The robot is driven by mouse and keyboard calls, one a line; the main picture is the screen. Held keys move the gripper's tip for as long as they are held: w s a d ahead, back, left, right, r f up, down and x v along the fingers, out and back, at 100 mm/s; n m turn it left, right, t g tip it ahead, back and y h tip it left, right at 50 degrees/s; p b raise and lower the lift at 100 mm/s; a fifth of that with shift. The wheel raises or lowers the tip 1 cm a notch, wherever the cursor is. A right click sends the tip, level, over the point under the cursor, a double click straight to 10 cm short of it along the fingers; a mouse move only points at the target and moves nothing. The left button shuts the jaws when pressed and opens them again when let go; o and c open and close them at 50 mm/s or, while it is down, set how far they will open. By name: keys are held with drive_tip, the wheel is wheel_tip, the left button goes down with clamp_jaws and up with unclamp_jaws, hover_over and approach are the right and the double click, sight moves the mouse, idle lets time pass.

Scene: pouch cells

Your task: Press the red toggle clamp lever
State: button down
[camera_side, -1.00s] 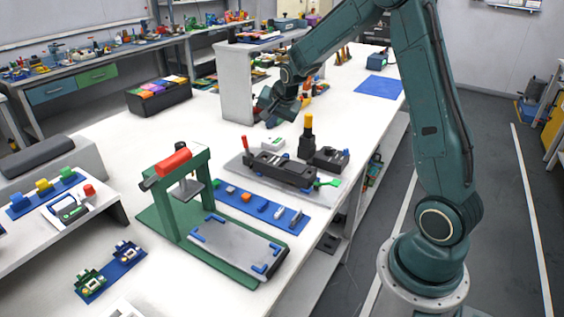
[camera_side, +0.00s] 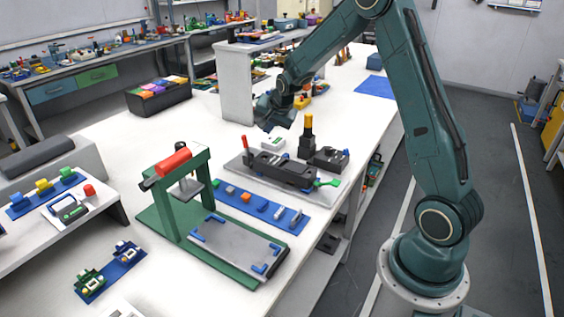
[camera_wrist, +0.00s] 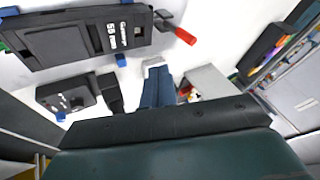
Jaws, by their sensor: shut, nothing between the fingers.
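The red lever (camera_side: 245,142) stands upright at the left end of a long black fixture (camera_side: 282,170) on a grey plate. In the wrist view the red lever (camera_wrist: 186,37) sticks out from the right end of the black fixture (camera_wrist: 88,33). My gripper (camera_side: 272,117) is behind the fixture in the side view, apart from the lever. In the wrist view my gripper (camera_wrist: 154,64) is shut and empty, with pale tips below and left of the lever. Its fingertips are not clear in the side view.
A dark block with a yellow-topped post (camera_side: 308,125) stands beside the fixture. A green press (camera_side: 172,190) with a red handle stands in front, beside a blue strip of small parts (camera_side: 262,207). A grey stand (camera_side: 237,85) rises behind my gripper.

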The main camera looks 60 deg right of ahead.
sight(246, 146)
drive_tip(key=x, duration=0.6)
drive_tip(key=shift+f, duration=0.2)
drive_tip(key=shift+w+a+f, duration=0.1)
drive_tip(key=shift+w+f, duration=0.05)
drive_tip(key=shift+w, duration=0.55)
drive_tip(key=shift+w+a+f, duration=0.15)
drive_tip(key=shift+w+f, duration=0.05)
drive_tip(key=shift+w, duration=0.5)
drive_tip(key=shift+w+a+f, duration=0.1)
drive_tip(key=shift+w+f, duration=0.05)
drive_tip(key=shift+w, duration=0.55)
